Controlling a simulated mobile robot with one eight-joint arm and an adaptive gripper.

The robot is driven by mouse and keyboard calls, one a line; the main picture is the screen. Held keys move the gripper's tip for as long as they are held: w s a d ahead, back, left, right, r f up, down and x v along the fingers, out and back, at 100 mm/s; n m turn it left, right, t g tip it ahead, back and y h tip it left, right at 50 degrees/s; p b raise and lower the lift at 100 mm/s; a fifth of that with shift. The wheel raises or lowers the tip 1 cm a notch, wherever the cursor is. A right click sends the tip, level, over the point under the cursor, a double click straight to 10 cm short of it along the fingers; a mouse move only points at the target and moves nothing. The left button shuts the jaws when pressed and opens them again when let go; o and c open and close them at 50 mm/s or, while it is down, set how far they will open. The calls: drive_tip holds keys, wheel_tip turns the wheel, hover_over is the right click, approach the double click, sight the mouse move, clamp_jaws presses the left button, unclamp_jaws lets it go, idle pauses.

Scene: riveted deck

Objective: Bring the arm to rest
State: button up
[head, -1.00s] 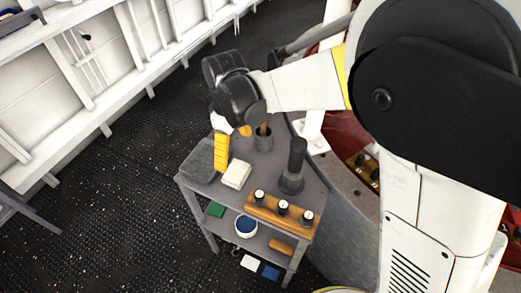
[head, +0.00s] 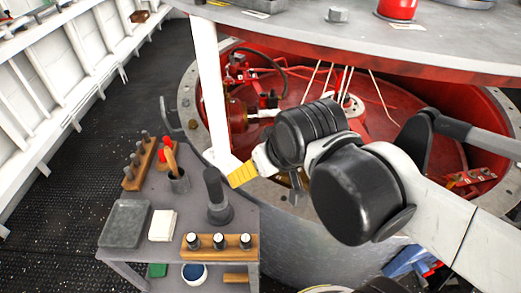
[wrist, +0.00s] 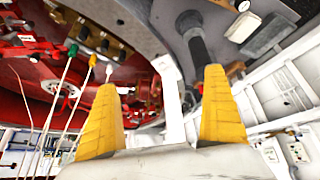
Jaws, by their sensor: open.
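My gripper (wrist: 160,120) shows two yellow fingers spread wide apart in the wrist view, with nothing between them. In the head view my gripper (head: 243,174) hangs in front of the red round pit, right of the small grey table (head: 150,196). Only one yellow finger shows clearly there. My arm (head: 350,195) reaches in from the right side, its elbow joint large in the foreground. The fingers appear clear of the table's things, including the dark upright tool (head: 215,190).
The table holds a grey block (head: 125,223), a white pad (head: 162,225), a cup with a wooden handle (head: 178,180) and wooden racks of pegs (head: 218,245). A round metal top (head: 350,30) overhangs the red pit (head: 300,85). Open deck (head: 50,230) lies left.

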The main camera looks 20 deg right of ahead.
drive_tip(key=shift+s+d+f+m+t, duration=0.25)
drive_tip(key=shift+s+d+m+t, duration=0.15)
drive_tip(key=shift+s+d+m, duration=0.45)
drive_tip(key=shift+d, duration=0.1)
idle(0.7)
